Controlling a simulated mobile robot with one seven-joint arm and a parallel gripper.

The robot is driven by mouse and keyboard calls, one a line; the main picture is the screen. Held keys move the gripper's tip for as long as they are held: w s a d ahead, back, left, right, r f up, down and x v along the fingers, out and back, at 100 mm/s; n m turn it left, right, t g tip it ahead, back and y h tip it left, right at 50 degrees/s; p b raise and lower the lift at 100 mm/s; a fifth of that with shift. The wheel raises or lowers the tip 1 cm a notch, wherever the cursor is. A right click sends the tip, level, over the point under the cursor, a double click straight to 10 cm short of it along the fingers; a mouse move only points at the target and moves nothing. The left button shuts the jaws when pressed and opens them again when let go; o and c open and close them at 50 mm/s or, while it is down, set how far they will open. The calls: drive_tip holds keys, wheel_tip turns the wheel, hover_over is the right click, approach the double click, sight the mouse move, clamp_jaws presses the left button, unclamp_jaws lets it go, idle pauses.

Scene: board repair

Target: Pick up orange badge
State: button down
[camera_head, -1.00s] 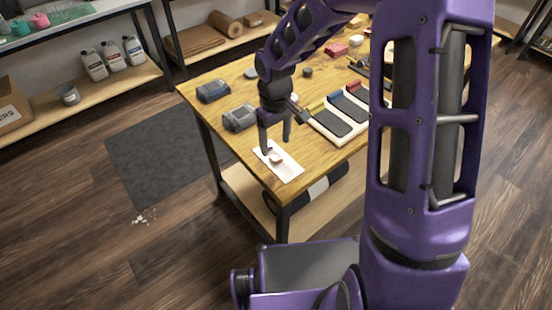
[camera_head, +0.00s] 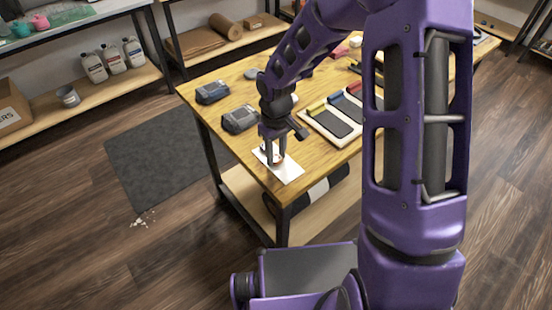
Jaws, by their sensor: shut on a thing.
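My gripper (camera_head: 274,160) points down over the white sheet (camera_head: 289,174) at the near corner of the wooden table. Its fingers are close together and shut on the small orange badge (camera_head: 266,147). Only a bit of the badge shows beside the fingers, and the rest is hidden. I cannot tell whether the badge still touches the sheet.
Two grey-blue cases (camera_head: 240,119) sit at the table's left side. A white tray (camera_head: 322,130) with dark slabs and coloured tops lies right of my gripper. The table (camera_head: 238,157) has bare wood left of the sheet. A dark mat (camera_head: 160,160) lies on the floor.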

sight(276, 158)
wheel_tip(276, 158, up, 14)
drive_tip(key=p, duration=0.5)
drive_tip(key=shift+p, duration=0.3)
idle(0.6)
drive_tip(key=shift+s, duration=0.1)
